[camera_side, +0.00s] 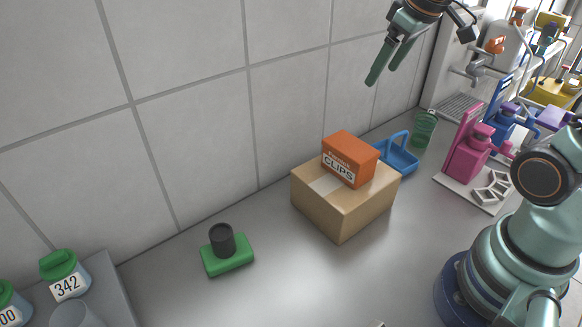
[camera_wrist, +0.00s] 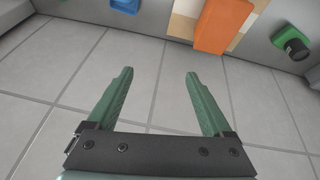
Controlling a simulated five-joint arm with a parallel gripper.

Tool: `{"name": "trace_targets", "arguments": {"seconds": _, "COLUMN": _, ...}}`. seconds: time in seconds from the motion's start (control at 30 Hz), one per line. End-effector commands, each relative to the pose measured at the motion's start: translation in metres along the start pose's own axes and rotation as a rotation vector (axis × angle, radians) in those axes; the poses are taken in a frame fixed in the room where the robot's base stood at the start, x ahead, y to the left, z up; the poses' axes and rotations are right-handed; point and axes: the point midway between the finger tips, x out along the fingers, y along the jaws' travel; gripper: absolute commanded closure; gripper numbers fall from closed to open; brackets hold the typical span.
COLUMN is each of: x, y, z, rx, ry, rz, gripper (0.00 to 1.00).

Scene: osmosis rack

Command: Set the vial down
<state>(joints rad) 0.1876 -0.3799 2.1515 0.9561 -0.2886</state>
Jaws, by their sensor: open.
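My gripper (camera_side: 382,74) is high up in front of the tiled wall, above and behind the cardboard box. Its two green fingers are apart with nothing between them, as the wrist view (camera_wrist: 160,73) also shows. I cannot be sure which thing is the vial. A black cylinder (camera_side: 222,238) stands upright on a green block (camera_side: 228,258) on the counter at lower left, well away from my gripper; the wrist view shows the cylinder (camera_wrist: 297,49) at upper right. A green-capped jar (camera_side: 66,272) labelled 342 stands at far lower left, beside another partly cut off.
A cardboard box (camera_side: 338,214) bears an orange CLIPS box (camera_side: 350,158). Behind it are a blue tray (camera_side: 403,160) and a green cup (camera_side: 424,128). A pink bottle (camera_side: 470,155) and crowded racks stand right. The counter (camera_side: 280,285) is bare at front centre.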

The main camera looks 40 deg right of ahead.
Motion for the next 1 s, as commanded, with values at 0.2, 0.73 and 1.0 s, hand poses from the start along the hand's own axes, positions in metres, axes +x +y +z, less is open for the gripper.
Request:
{"name": "trace_targets", "arguments": {"seconds": 0.2, "x": -0.006, "y": -0.055, "z": 0.042, "rx": 0.076, "ry": 0.067, "rz": -0.046, "gripper": 0.15}}
{"name": "trace_targets", "arguments": {"seconds": 0.73, "x": -0.003, "y": -0.074, "z": 0.061, "rx": 0.121, "ry": 0.088, "rz": -0.07, "gripper": 0.15}}
{"name": "trace_targets", "arguments": {"seconds": 1.0, "x": -0.003, "y": -0.074, "z": 0.061, "rx": 0.12, "ry": 0.088, "rz": -0.07, "gripper": 0.15}}
